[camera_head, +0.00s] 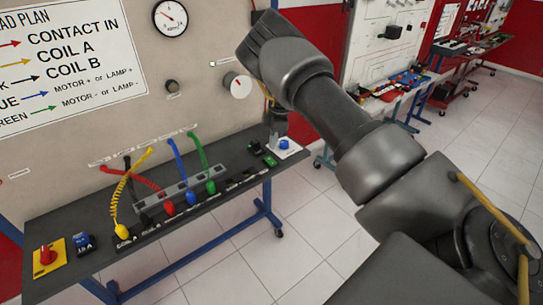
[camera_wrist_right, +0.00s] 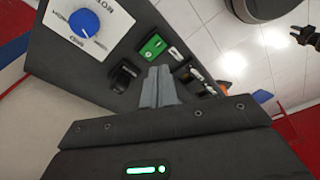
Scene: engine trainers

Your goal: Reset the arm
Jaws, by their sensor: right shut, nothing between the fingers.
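My right arm reaches in from the lower right in the head view and bends down over the trainer bench. My right gripper (camera_head: 274,138) hangs at the bench's far right end, beside the blue rotary knob (camera_head: 284,144) on its white plate. In the right wrist view the grey fingers (camera_wrist_right: 160,88) are together and empty, over the dark bench top. The blue knob (camera_wrist_right: 84,22) shows at the upper left there, apart from the fingers. A green rocker switch (camera_wrist_right: 153,47) is just beyond the fingertips. My left gripper is not in the head view.
The bench (camera_head: 185,215) carries coloured plugs with red, yellow, blue and green leads, and a red knob (camera_head: 46,256) on a yellow plate. A panel with a gauge (camera_head: 170,17) and a dial (camera_head: 238,86) stands behind. Tiled floor (camera_head: 320,225) is open at right.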

